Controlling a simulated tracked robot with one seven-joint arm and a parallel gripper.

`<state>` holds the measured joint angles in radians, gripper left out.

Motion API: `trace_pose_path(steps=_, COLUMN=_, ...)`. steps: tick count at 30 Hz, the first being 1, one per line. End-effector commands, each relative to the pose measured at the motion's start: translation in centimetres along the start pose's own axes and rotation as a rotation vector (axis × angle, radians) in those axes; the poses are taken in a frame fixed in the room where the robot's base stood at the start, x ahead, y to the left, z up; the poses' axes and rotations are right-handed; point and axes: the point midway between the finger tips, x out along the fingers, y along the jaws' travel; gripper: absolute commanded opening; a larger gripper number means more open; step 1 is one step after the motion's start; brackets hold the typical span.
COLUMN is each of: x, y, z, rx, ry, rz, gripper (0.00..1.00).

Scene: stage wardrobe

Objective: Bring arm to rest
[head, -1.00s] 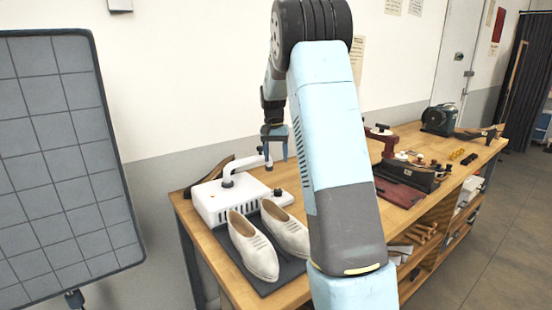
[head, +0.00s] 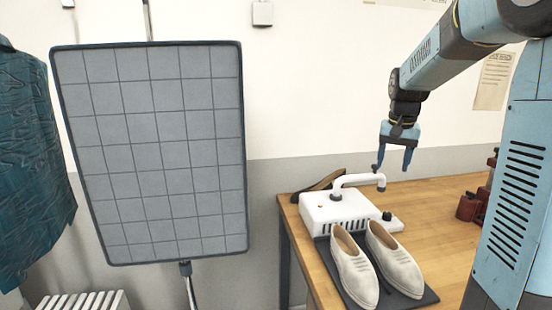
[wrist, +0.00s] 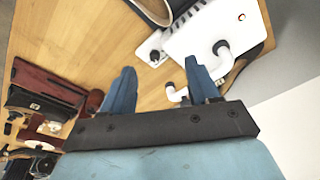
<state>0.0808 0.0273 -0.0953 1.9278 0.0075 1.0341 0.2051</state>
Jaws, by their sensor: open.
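My gripper (head: 394,168) hangs fingers down above the wooden workbench (head: 440,200), behind and to the right of the white device with a bent pipe (head: 330,211). Its two blue fingers are apart with nothing between them. In the wrist view, the open gripper (wrist: 162,85) points at bare bench top, with the white device (wrist: 215,32) beyond its right finger. My pale blue arm reaches in from the upper right of the head view.
A pair of cream shoes (head: 355,269) stands on a dark mat (head: 425,299) at the bench front. A gridded grey panel (head: 155,150) on a stand is left of the bench. A teal garment (head: 30,165) hangs far left. Dark red tools (wrist: 45,100) lie on the bench.

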Motion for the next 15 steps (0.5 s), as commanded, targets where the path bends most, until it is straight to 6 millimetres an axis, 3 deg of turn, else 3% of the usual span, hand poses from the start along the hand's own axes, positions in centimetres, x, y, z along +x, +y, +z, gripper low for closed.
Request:
trace_pose_path(steps=6, x=-3.3, y=-0.1, z=5.9, rx=-0.074, ry=0.065, rz=-0.031, gripper=0.60)
trace_pose_path(steps=15, x=-5.9, y=0.1, z=13.9, rx=-0.179, ry=0.155, rz=-0.062, gripper=0.60)
